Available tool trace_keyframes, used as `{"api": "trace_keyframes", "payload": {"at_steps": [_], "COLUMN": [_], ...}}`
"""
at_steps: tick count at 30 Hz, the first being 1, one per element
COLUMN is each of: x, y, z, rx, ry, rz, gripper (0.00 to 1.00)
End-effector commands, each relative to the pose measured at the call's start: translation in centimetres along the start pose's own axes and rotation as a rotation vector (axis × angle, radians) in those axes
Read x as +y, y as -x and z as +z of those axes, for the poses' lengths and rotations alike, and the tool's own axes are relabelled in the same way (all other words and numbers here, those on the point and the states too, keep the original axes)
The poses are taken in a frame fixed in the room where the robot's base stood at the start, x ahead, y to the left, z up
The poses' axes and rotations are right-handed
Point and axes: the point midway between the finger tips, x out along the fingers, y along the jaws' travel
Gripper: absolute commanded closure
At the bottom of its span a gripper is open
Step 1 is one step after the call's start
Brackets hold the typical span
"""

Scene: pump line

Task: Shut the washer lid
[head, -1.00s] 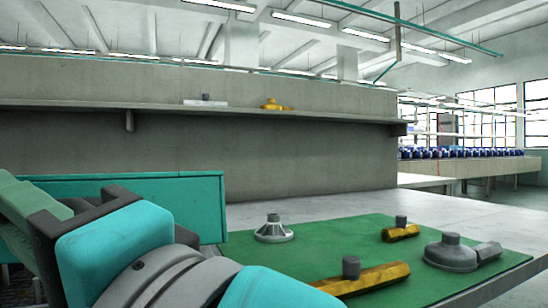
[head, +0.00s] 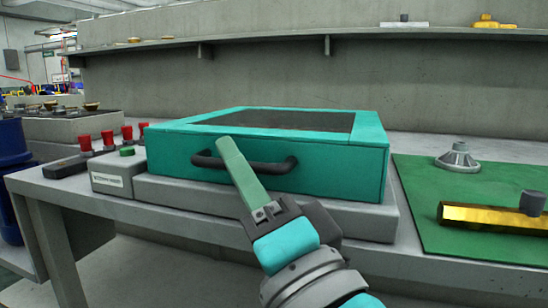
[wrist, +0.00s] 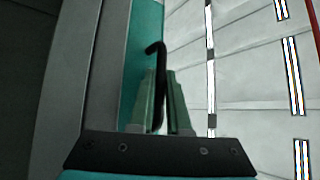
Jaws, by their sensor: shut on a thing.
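The washer lid (head: 170,155) is a teal box-like cover with a dark window (head: 280,120) in its top. It lies about level on the grey washer base (head: 340,215); I see no clear gap at the front. A black bar handle (head: 284,167) runs across its front face. My gripper (head: 225,145) has pale green fingers and is at the left part of this handle. In the wrist view, the fingers of my gripper (wrist: 158,100) stand on either side of the black handle (wrist: 160,62) and are shut on it.
A grey box with a green button (head: 127,152) and several red-topped parts (head: 108,138) stand left of the washer. On the right, a green mat (head: 420,205) holds a grey flanged part (head: 458,158) and a yellow bar (head: 490,216). A shelf (head: 260,38) runs behind.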

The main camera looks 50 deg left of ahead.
Motion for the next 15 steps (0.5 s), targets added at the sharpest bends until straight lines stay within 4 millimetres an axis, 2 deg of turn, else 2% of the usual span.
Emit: {"api": "trace_keyframes", "payload": {"at_steps": [15], "x": [0.94], "y": [-0.08], "z": [0.55], "rx": [-0.007], "ry": [0.0], "rz": [0.008], "gripper": [1.0]}}
